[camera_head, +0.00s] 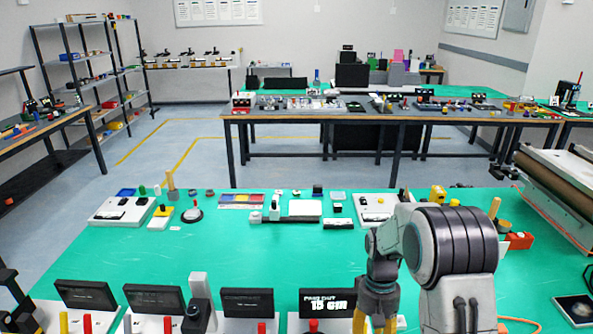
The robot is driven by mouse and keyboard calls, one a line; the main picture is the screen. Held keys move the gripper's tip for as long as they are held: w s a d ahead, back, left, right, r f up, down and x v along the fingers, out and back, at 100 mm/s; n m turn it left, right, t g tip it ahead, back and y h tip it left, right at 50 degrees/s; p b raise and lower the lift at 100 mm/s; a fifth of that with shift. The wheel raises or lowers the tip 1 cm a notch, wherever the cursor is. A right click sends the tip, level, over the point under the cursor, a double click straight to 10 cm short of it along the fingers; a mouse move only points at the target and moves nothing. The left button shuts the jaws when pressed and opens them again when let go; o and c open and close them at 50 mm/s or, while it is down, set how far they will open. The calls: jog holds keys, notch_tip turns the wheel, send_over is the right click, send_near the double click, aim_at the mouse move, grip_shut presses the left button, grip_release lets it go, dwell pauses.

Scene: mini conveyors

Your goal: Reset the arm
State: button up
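My arm stands at the lower right of the head view, white with dark ringed bands at its joint. Its forearm bends down to the left, and my gripper (376,318) points downward at its end. The gripper has yellowish parts, and its fingertips run to the bottom edge of the picture. I cannot tell whether it is open or shut. No held object can be made out. The gripper is beside a black display (328,303) with white lettering and in front of the green table (270,262).
Black displays (155,299) and a dark upright device (200,300) line the near edge. The table's middle is mostly clear. A conveyor (560,190) is at right; a second workbench (400,117) stands beyond.

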jog(key=s+r+t, duration=0.7)
jog(key=s+r, duration=1)
jog(key=s, duration=0.2)
jog(key=shift+s+r, duration=0.25)
jog(key=shift+r, duration=0.15)
